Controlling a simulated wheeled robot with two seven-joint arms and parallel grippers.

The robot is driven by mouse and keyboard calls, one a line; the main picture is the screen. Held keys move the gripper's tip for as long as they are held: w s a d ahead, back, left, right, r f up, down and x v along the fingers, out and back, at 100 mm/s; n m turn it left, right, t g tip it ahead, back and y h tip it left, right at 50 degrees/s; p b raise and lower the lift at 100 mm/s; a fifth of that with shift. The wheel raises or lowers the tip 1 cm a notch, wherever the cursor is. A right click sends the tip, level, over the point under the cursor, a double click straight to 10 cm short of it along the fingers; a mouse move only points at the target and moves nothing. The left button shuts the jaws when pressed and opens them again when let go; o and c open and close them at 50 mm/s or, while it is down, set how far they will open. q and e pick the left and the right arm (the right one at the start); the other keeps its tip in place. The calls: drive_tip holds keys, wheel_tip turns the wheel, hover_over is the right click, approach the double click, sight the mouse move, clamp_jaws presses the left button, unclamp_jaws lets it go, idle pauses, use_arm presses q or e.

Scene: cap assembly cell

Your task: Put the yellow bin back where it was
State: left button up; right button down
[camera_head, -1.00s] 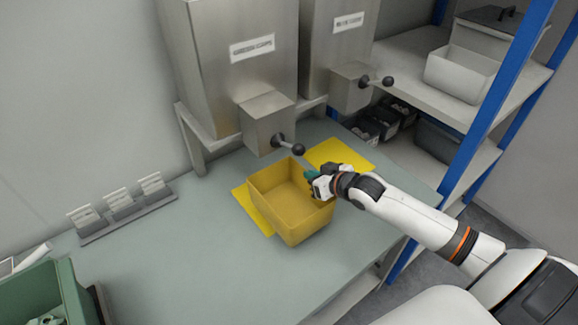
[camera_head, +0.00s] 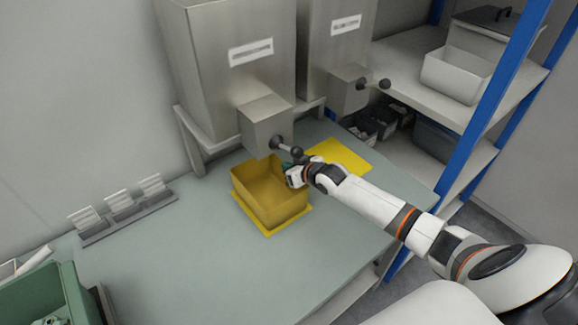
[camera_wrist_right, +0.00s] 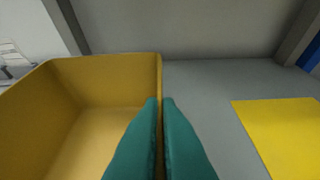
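The yellow bin (camera_head: 268,203) is empty and sits upright, on or just above the left yellow mat (camera_head: 244,206) under the left dispenser; I cannot tell whether it touches. My right gripper (camera_head: 288,170) is at the bin's right wall, near its back corner. In the right wrist view the teal fingertips (camera_wrist_right: 160,110) are closed on the right wall of the bin (camera_wrist_right: 85,75), one finger on each side. The left gripper is not in any view.
Two metal dispensers (camera_head: 225,60) stand at the back, the left one's knobbed lever (camera_head: 288,150) close above my right gripper. A second yellow mat (camera_head: 342,155) lies bare to the right. A green bin (camera_head: 45,300) stands front left. The table's left middle is clear.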

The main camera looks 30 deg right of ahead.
drive_tip(key=c, duration=1.6)
unclamp_jaws()
drive_tip(key=shift+f, duration=0.1)
drive_tip(key=shift+c, duration=0.2)
drive_tip(key=shift+s+r, duration=0.1)
drive_tip(key=shift+r, duration=0.1)
drive_tip(key=v, duration=1.1)
drive_tip(key=shift+s, duration=0.4)
